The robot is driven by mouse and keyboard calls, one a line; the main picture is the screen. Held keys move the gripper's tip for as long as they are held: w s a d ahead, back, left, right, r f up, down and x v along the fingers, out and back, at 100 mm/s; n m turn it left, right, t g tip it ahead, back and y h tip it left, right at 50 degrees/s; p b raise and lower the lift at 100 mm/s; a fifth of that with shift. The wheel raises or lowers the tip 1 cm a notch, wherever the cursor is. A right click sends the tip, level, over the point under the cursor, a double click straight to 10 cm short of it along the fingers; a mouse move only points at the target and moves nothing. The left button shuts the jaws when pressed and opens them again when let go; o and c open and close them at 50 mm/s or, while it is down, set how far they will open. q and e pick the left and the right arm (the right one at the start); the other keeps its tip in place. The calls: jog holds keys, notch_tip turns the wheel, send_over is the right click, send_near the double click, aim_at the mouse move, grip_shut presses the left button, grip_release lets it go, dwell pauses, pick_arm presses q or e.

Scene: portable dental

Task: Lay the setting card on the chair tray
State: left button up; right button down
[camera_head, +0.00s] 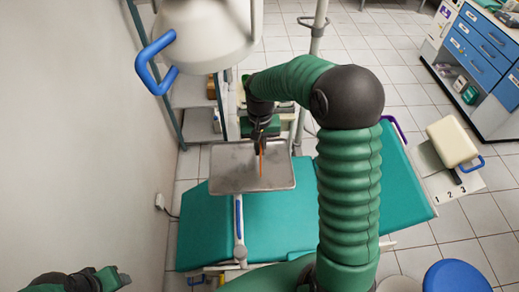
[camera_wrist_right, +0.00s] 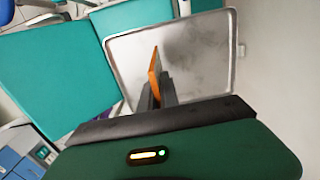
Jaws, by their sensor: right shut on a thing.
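My right gripper (camera_head: 262,140) is shut on the setting card (camera_head: 262,162), a thin orange piece seen nearly edge-on. The card stands upright over the grey metal chair tray (camera_head: 222,178). In the right wrist view, the card (camera_wrist_right: 154,72) sticks out between the dark fingers of the right gripper (camera_wrist_right: 160,92), with the bare tray (camera_wrist_right: 205,50) behind it. I cannot tell whether the card touches the tray. My left gripper (camera_head: 112,278) is partly in view at the bottom left, away from the tray; its fingers are not clear.
The teal dental chair (camera_head: 280,225) lies under the tray. A cream block (camera_head: 452,140) and a blue stool (camera_head: 456,277) stand at the right. The tray surface looks empty.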

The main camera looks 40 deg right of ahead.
notch_tip(320, 180, down, 3)
jog(key=shift+s+r+p, duration=0.1)
jog(key=shift+p, duration=0.45)
jog(key=shift+w+f, duration=0.2)
jog(key=shift+f, duration=0.05)
jog(key=shift+w+a+f, duration=0.1)
jog(key=shift+w, duration=0.1)
jog(key=c, duration=1.6)
grip_release()
jog(key=shift+s, duration=0.25)
pick_arm(q)
jog(key=shift+s+a+r, duration=0.1)
jog(key=shift+s+r, duration=0.3)
jog(key=shift+r, duration=0.2)
pick_arm(e)
jog(key=shift+d, duration=0.2)
pick_arm(q)
jog(key=shift+w, duration=0.1)
pick_arm(e)
jog(key=shift+w, duration=0.1)
